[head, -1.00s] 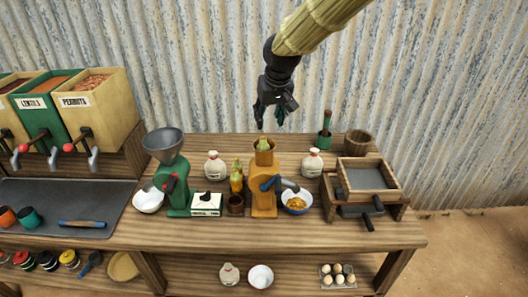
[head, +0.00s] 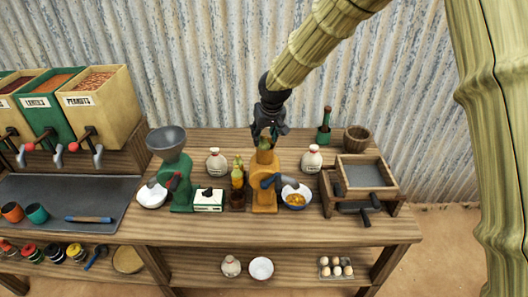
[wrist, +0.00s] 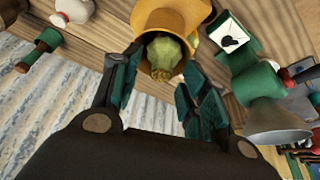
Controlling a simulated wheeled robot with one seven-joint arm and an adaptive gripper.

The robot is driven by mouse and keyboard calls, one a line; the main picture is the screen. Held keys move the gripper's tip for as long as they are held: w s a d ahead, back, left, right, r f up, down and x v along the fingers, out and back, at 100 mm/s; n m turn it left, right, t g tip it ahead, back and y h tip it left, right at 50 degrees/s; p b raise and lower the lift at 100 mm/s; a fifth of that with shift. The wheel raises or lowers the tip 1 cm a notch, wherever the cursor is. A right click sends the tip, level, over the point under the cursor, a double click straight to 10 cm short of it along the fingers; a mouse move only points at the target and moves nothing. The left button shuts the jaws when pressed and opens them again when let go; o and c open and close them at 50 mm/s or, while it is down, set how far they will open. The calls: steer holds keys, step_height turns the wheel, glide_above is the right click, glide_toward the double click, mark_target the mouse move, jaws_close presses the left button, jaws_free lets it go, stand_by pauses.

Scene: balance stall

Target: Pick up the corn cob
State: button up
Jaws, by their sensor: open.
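A green-husked corn cob (wrist: 167,55) stands in the hopper of the orange hand mill (wrist: 178,20) in the wrist view. In the head view the cob (head: 264,145) shows just below my gripper, partly hidden, in the top of the orange mill (head: 264,192). My gripper (head: 267,132) is open, directly above the hopper. In the wrist view its two dark green fingers (wrist: 162,75) are spread, one on each side of the cob's end. I cannot tell whether either finger touches it. More yellow-green cobs (head: 238,176) stand in a small brown cup (head: 237,200) left of the mill.
A green mill (head: 180,185), a small scale-like box (head: 208,200) and a white bowl (head: 151,196) stand to the left. A bowl of yellow kernels (head: 296,198) is right of the orange mill. White jugs (head: 312,159) and a wooden sifter box (head: 362,172) are nearby.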

steer(key=shift+w+a+f, duration=0.1)
steer(key=shift+f, duration=0.15)
steer(key=c, duration=0.9)
steer(key=shift+o, duration=0.2)
steer(key=shift+r, duration=0.1)
